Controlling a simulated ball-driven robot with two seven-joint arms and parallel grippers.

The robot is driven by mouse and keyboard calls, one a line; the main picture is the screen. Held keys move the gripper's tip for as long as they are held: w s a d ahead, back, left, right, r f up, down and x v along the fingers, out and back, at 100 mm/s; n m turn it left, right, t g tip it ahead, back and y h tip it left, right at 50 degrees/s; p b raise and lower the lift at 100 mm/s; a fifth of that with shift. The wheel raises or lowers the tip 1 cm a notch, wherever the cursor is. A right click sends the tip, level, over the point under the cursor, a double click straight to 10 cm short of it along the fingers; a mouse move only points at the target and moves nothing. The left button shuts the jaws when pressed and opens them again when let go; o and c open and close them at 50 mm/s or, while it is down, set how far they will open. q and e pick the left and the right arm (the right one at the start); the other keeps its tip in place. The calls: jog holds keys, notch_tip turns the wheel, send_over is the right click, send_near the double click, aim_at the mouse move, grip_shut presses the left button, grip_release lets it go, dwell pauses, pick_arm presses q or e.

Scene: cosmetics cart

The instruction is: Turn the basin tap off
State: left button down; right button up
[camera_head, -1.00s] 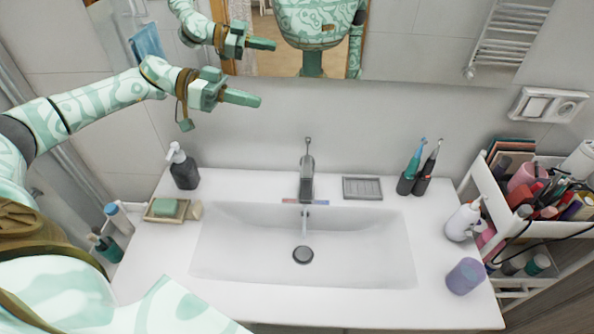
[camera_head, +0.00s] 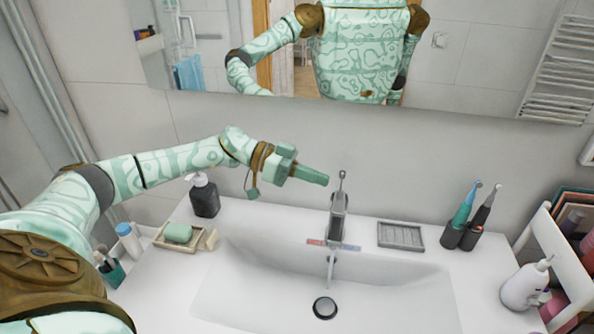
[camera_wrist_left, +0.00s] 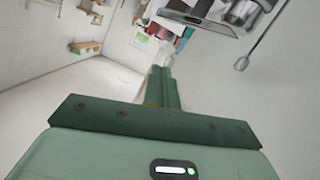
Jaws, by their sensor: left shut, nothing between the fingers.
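The basin tap (camera_head: 339,218) stands upright at the back of the white basin (camera_head: 250,290). A thin lever with a small round tip (camera_head: 342,175) rises from its top. A pale stream (camera_head: 330,268) shows below the spout, above the dark drain. My left gripper (camera_head: 326,180) is shut and empty, just left of the lever tip in the head view; I cannot tell whether they touch. In the left wrist view the shut fingers (camera_wrist_left: 160,82) point away, and the lever's round tip (camera_wrist_left: 241,63) shows to their right, apart from them. My right gripper is out of view.
A dark soap dispenser (camera_head: 205,198) and a soap tray (camera_head: 160,243) stand left of the basin. A grey ribbed dish (camera_head: 401,236) and toothbrush holders (camera_head: 459,235) stand right of the tap. A mirror (camera_head: 470,60) hangs on the wall behind.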

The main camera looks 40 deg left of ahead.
aim_at(339, 202)
pick_arm(q)
jog(key=shift+d+f, duration=0.5)
jog(key=shift+f, duration=0.25)
jog(key=shift+d+f, duration=0.55)
jog(key=shift+f, duration=0.25)
jog(key=shift+d+f, duration=0.5)
jog(key=shift+f, duration=0.25)
